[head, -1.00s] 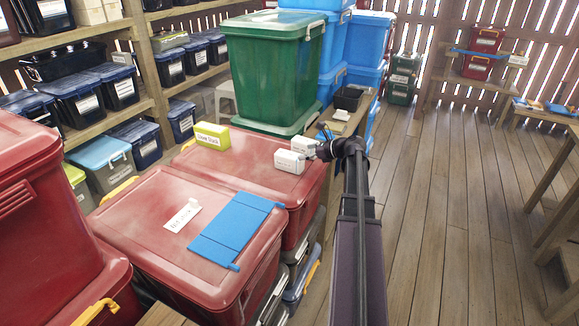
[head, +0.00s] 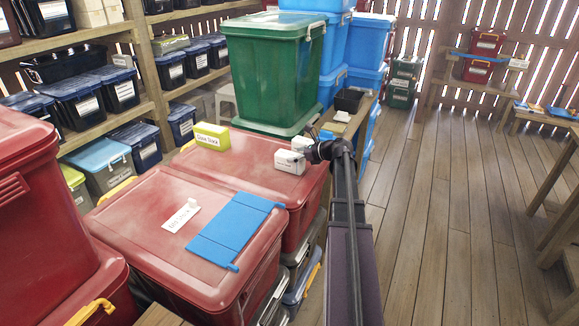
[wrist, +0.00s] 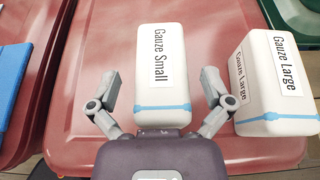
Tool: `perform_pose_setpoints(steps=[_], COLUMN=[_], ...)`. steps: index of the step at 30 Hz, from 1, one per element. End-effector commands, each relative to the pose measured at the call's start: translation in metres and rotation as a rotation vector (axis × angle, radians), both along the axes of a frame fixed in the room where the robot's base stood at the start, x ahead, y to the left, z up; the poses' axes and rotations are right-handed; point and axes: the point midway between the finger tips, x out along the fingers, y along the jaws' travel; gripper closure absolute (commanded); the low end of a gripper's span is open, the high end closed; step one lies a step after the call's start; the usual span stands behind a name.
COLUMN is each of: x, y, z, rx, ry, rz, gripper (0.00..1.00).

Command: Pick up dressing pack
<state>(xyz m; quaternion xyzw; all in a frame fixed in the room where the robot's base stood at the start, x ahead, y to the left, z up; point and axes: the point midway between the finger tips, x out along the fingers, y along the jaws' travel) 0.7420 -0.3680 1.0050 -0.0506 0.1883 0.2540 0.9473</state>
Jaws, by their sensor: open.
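No label reading "dressing pack" is legible. Two white packs with blue bands sit on the far red lid. The pack labelled Gauze Small (wrist: 163,65) lies in front of my gripper (wrist: 160,84); in the head view it is the nearer pack (head: 289,162). My gripper's open fingers stand on either side of its near end, with no clear contact. The pack labelled Gauze Large (wrist: 272,75) stands just right of the right finger. In the head view it is the farther pack (head: 301,145), partly hidden by my gripper (head: 311,152).
A yellow Glue Stick box (head: 211,136) sits on the same red lid (head: 245,160). A blue folder-like panel (head: 232,232) and a white label lie on the nearer red bin (head: 140,220). A green bin (head: 270,75) stands behind.

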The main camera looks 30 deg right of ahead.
Motion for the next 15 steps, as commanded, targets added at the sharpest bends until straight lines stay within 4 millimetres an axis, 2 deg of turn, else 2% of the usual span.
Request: perform_pose_setpoints(steps=[6,15], x=[0.014,0.0143], y=[0.008,0.008], z=[-0.007,-0.0065], rx=[0.0,0.0], ry=[0.0,0.0], rz=[0.001,-0.001], gripper=[0.0,0.0])
